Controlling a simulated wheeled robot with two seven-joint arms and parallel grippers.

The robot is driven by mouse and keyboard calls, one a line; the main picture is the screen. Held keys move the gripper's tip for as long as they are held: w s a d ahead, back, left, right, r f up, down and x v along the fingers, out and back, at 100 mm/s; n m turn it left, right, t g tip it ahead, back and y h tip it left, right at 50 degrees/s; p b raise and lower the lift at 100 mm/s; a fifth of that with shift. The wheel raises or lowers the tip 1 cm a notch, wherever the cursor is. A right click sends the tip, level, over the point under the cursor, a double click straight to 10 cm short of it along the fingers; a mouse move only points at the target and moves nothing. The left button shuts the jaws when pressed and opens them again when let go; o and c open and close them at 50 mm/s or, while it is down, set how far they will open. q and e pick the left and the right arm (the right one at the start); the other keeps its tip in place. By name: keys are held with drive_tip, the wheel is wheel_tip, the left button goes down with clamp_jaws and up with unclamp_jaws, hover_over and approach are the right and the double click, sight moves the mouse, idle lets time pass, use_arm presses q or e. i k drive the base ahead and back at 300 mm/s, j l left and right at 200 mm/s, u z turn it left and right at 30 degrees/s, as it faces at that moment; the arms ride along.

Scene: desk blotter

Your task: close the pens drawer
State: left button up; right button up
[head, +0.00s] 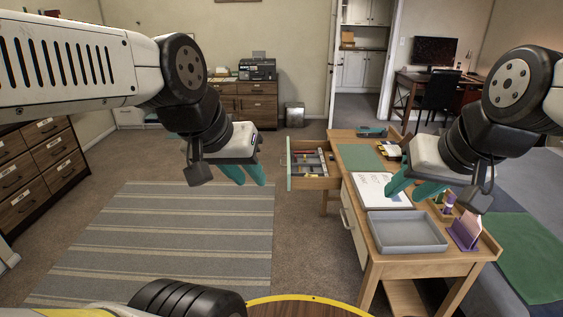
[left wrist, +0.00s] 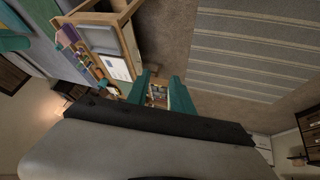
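The pens drawer (head: 318,181) stands pulled out from the left side of the desk (head: 428,266) in the head view. Its front panel is teal, and a grey organiser with small items shows inside. My left gripper (head: 246,178) is in the air left of the drawer front, open and empty, apart from it in the picture. In the left wrist view its two teal fingers (left wrist: 160,92) are spread, with part of the drawer (left wrist: 157,91) between them. My right gripper (head: 414,188) is over the desk top near the white paper, its fingers apart and empty.
A grey tray (head: 405,246), white paper (head: 374,187), a green mat (head: 360,157) and a purple holder (head: 465,233) are on the desk. A closed drawer or door with a handle (head: 349,217) is below. A striped rug (head: 165,235) and open floor lie to the left.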

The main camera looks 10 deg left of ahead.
sight(313, 161)
drive_tip(key=k+j, duration=0.1)
drive_tip(key=j, duration=0.45)
drive_tip(key=j+z, duration=0.15)
drive_tip(key=j, duration=0.4)
drive_tip(key=k+j, duration=0.15)
drive_tip(key=j, duration=0.4)
drive_tip(key=i+j, duration=0.15)
drive_tip(key=i, duration=0.4)
drive_tip(key=i+j+z, duration=0.1)
drive_tip(key=i, duration=0.5)
drive_tip(key=i+j, duration=0.2)
drive_tip(key=i, duration=0.35)
